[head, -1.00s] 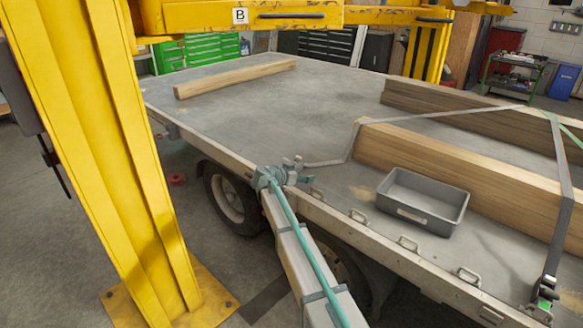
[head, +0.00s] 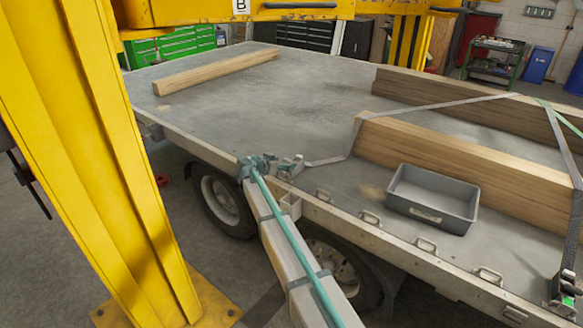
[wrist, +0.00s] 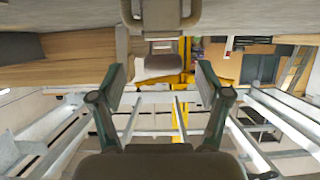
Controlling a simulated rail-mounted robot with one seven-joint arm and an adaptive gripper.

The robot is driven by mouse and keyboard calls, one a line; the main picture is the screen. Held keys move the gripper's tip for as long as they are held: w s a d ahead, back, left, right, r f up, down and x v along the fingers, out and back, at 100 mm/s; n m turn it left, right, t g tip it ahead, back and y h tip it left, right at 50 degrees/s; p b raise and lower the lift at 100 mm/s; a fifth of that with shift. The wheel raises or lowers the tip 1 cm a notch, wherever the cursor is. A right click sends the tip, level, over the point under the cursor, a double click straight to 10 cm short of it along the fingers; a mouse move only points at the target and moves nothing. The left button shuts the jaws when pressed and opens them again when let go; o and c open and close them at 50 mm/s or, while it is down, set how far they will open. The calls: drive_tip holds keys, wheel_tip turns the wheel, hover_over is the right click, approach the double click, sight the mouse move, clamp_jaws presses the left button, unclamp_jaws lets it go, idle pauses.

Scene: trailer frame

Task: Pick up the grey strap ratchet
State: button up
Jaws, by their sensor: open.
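A grey-beige metal piece, seemingly the ratchet (wrist: 160,64), lies between and just beyond the fingertips. It is not gripped.
A grey tray (head: 432,214) sits on the bed to the right, beside a thick wooden beam (head: 450,153). Another strap end with a green part (head: 566,297) is at the lower right. A yellow post (head: 100,150) stands at left. Metal loops line the bed edge.

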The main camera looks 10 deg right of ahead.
sight(297, 161)
drive_tip(key=p+x, duration=0.1)
drive_tip(key=x, duration=0.7)
drive_tip(key=shift+w+a+f+p, duration=0.1)
drive_tip(key=shift+w+f+p, duration=0.05)
drive_tip(key=shift+f+p, duration=0.15)
drive_tip(key=shift+c, duration=0.3)
drive_tip(key=c, duration=1.3)
drive_tip(key=shift+c, duration=0.4)
drive_tip(key=shift+r, duration=0.15)
